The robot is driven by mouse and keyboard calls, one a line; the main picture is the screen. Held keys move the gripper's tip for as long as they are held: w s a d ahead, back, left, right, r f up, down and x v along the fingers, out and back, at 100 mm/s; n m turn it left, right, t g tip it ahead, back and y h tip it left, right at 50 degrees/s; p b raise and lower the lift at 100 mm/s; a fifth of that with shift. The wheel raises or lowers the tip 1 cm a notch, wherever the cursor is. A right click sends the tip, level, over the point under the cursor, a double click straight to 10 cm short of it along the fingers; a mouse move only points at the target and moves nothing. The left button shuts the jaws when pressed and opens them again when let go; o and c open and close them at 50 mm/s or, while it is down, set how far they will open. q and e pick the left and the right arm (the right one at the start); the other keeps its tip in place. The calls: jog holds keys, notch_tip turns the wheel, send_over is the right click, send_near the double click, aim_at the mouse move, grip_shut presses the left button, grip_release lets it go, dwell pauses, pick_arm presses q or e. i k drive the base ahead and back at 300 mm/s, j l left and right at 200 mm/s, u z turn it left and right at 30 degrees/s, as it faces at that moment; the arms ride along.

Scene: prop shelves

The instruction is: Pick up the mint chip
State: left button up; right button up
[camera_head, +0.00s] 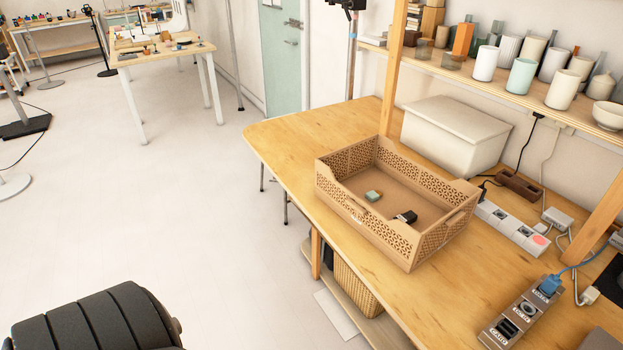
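A small mint-green piece (373,196), which looks like the mint chip, lies on the floor of a tan crate with perforated walls (385,241). It lies left of the crate's middle, apart from the walls. A small black piece with a light part (405,217) lies in the crate to its right, nearer the front wall. The crate stands on a wooden table. Neither of my grippers shows in the head view.
A white lidded box (455,133) stands behind the crate. Power strips (511,226) with cables lie to the right. A wooden post (394,70) and a shelf of cups (484,63) rise behind. The table (290,135) is bare left of the crate. A dark ribbed shape (95,322) fills the lower left.

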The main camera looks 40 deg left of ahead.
aim_at(373, 196)
jog(key=u, duration=0.9)
jog(key=z, duration=0.25)
jog(key=i+j+z, duration=0.15)
jog(key=j+z, duration=0.35)
jog(key=i+j+z, duration=0.1)
jog(key=j+z, duration=0.2)
jog(key=z, duration=0.15)
